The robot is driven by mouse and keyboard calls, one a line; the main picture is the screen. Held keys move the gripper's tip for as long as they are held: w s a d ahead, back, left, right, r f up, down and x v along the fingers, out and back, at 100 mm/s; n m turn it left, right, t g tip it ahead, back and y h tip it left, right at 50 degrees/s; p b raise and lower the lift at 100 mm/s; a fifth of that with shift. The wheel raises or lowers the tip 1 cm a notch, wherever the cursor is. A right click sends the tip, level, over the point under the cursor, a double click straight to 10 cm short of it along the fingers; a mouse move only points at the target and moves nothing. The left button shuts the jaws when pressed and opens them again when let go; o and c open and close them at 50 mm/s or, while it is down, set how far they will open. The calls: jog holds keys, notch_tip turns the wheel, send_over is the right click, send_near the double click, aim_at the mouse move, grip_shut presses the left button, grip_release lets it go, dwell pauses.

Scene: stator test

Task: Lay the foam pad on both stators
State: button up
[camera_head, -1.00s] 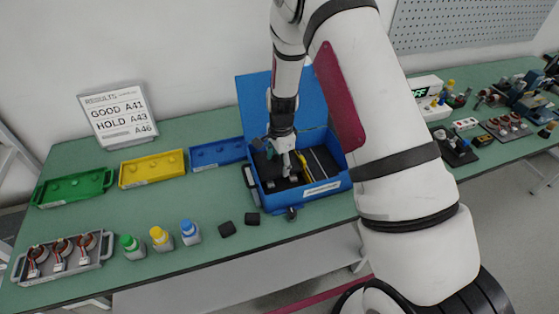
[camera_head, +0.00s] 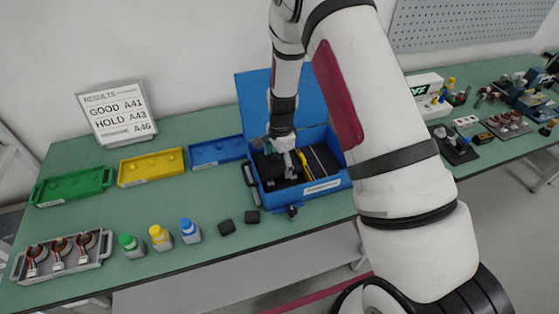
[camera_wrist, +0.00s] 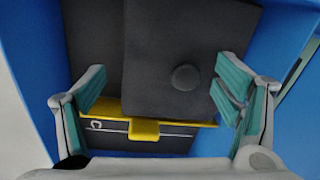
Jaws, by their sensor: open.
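A dark square foam pad (camera_wrist: 165,45) with a round knob lies inside the blue case (camera_head: 325,189), over another dark surface. In the head view the pad is partly hidden behind my gripper (camera_head: 289,168). In the wrist view my gripper (camera_wrist: 160,88) is open, its teal-padded fingers on either side of the pad's near part, with the knob between them; I cannot tell whether they touch it. A yellow piece (camera_wrist: 145,130) lies at the pad's near edge. No stators show inside the case; I cannot tell what is under the pad.
The case's lid (camera_head: 255,98) stands open behind. Left of it are blue (camera_head: 217,151), yellow (camera_head: 152,167) and green (camera_head: 74,187) trays. A grey tray (camera_head: 98,264) with three copper-coloured ring parts (camera_head: 61,246), three bottles (camera_head: 161,237) and two small black blocks (camera_head: 227,227) stand at front left.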

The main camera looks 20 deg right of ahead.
notch_tip(320, 180, up, 12)
jog(key=shift+s, duration=0.35)
dwell(0.9)
jog(key=s+a+r+n+t, duration=0.1)
jog(key=s+r+n, duration=0.35)
jog(key=r, duration=0.55)
jog(key=s+r+n+t, duration=0.1)
jog(key=s+r+n, duration=0.2)
jog(key=s+r, duration=0.45)
jog(key=s+r+n+t, duration=0.1)
jog(key=s+r+n, duration=0.3)
jog(key=s, duration=0.4)
jog(key=s+r+n+t, duration=0.2)
jog(key=s+r+n, duration=0.2)
jog(key=s, duration=0.4)
jog(key=shift+s+d+r+n, duration=0.15)
jog(key=shift+d+r+n, duration=0.15)
jog(key=shift+r, duration=0.35)
